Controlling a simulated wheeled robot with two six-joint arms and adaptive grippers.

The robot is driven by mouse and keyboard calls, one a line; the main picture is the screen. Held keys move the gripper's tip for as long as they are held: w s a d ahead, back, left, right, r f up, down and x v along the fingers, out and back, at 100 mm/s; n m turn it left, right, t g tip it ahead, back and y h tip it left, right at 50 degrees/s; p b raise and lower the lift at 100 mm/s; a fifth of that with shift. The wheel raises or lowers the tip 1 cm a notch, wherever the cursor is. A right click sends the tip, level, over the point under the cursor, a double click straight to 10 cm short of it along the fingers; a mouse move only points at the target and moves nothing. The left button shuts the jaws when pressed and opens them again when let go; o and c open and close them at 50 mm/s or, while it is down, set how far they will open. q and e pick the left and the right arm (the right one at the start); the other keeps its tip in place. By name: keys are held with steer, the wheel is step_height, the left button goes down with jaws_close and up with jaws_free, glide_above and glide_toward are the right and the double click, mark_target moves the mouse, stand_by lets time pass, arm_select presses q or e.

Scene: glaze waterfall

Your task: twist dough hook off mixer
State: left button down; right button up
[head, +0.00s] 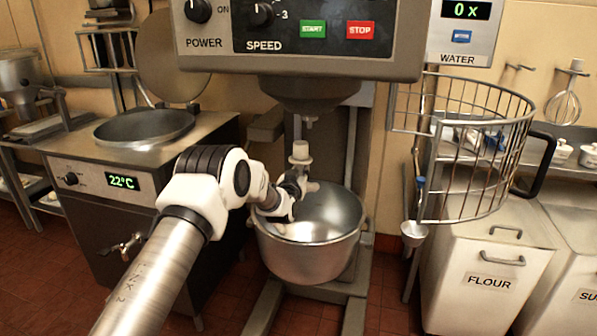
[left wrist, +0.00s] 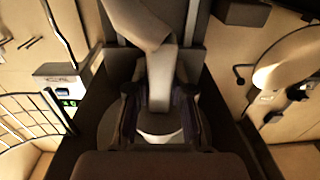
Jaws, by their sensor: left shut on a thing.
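The mixer (head: 300,40) stands in the middle of the head view, its short drive shaft (head: 310,118) pointing down. The pale dough hook (head: 300,152) stands upright below that shaft, its top collar showing a small gap under the shaft's end. My left gripper (head: 297,187) is shut on the hook above the bowl. In the left wrist view the pale hook (left wrist: 160,75) lies between the two dark fingers (left wrist: 160,108), with its curved part at the top. The hook's lower part is largely hidden in the head view. My right gripper is not in view.
The steel mixer bowl (head: 312,255) sits right under the gripper. A wire guard (head: 475,150) hangs open to the right, above the flour bin (head: 490,280). A kettle (head: 145,128) with a raised round lid stands to the left. Red floor tiles lie below.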

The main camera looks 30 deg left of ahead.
arm_select(q)
steer(key=shift+s+d+r+p, duration=0.2)
steer(key=shift+s+r+p, duration=0.3)
steer(key=shift+s+p, duration=0.2)
steer(key=r+p+v, duration=0.3)
steer(key=p+v, duration=0.7)
steer(key=v, duration=0.7)
steer(key=shift+s+p, duration=0.35)
steer(key=shift+s, duration=0.1)
steer(key=shift+a, duration=0.1)
